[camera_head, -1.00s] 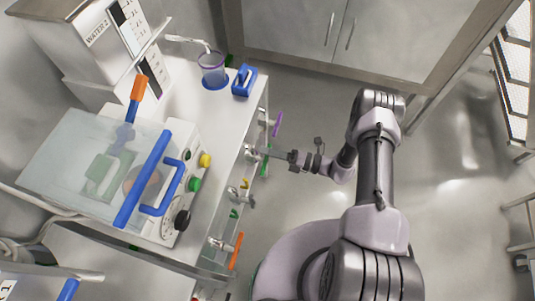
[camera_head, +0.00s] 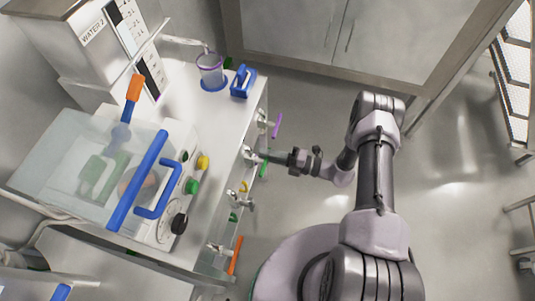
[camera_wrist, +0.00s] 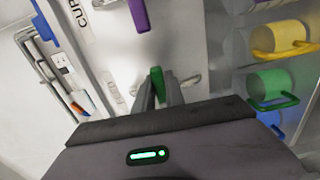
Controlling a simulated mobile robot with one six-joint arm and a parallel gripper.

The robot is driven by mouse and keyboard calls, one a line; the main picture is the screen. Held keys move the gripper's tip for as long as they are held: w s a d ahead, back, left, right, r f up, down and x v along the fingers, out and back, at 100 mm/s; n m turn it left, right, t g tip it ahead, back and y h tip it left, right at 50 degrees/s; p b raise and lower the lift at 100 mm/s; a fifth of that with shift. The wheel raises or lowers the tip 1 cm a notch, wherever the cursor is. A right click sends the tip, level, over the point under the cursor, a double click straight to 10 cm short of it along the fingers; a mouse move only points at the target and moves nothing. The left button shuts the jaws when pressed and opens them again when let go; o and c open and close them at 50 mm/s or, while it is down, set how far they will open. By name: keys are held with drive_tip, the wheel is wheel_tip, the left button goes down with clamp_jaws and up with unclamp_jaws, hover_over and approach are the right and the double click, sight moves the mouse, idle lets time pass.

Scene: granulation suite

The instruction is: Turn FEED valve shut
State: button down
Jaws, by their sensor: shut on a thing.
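A green-handled valve (camera_head: 264,170) sits on the bench's front face, between a purple-handled valve (camera_head: 277,125) and an orange-handled one (camera_head: 236,255). I cannot read a FEED label on any of them. My gripper (camera_head: 263,156) reaches in from the right at the green handle. In the wrist view, the green handle (camera_wrist: 156,80) stands between the two fingers of my gripper (camera_wrist: 158,94), which are shut on it. The fingers hide its lower part. The purple handle (camera_wrist: 139,14) is above it, beside a label beginning "CUP" (camera_wrist: 78,18).
A clear-lidded machine (camera_head: 85,170) with a blue bar stands on the bench. A cup (camera_head: 210,70) sits under a spout near a blue-handled item (camera_head: 243,82).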

drive_tip(key=c, duration=1.4)
unclamp_jaws()
drive_tip(key=p+v, duration=0.3)
drive_tip(key=v, duration=1.4)
drive_tip(key=shift+d, duration=0.2)
drive_tip(key=shift+r, duration=0.1)
